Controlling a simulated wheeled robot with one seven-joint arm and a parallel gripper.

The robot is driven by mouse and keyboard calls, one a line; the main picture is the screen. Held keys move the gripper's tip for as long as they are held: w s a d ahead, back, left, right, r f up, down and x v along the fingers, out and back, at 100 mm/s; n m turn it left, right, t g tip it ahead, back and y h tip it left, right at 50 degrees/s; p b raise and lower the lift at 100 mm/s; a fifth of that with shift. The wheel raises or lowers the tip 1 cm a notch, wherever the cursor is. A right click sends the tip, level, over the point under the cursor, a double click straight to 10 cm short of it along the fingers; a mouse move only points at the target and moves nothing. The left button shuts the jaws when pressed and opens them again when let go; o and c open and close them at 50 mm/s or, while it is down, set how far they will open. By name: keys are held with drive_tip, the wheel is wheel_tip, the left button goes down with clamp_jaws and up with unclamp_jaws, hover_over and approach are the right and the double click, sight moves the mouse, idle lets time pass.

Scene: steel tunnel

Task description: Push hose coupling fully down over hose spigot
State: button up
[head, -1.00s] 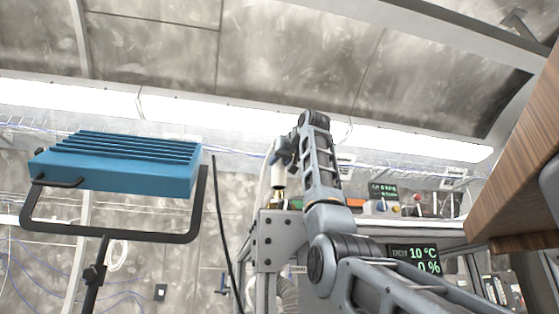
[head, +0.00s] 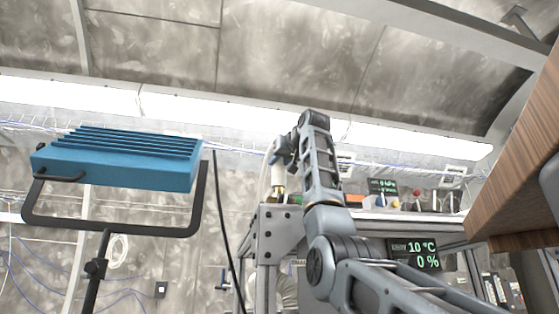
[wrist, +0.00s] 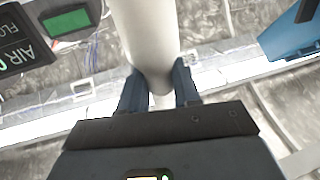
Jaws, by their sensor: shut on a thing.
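The white hose coupling (head: 278,176) stands roughly upright over the brass-coloured hose spigot (head: 278,191), on top of a grey metal post. The coupling's lower end meets the spigot's visible part; how far it sits over it is too small to tell. My gripper (head: 279,157) reaches in from the right and is shut on the coupling. In the wrist view the pale coupling (wrist: 150,45) runs between the two blue-grey fingers of my gripper (wrist: 158,88). The spigot is not clearly seen there.
A blue ribbed lamp (head: 118,158) on a black stand is at left. The grey post (head: 279,235) stands below the spigot. A display reading 10 °C and 0 % (head: 413,253) is at right, below a shelf of small equipment. A wooden panel (head: 515,160) fills the right edge.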

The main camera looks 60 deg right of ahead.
sight(282, 170)
drive_tip(key=shift+f+b, duration=1.4)
drive_tip(key=shift+f, duration=0.75)
drive_tip(key=o, duration=1.1)
drive_tip(key=shift+b+v, duration=1.25)
drive_tip(key=shift+v, duration=2.65)
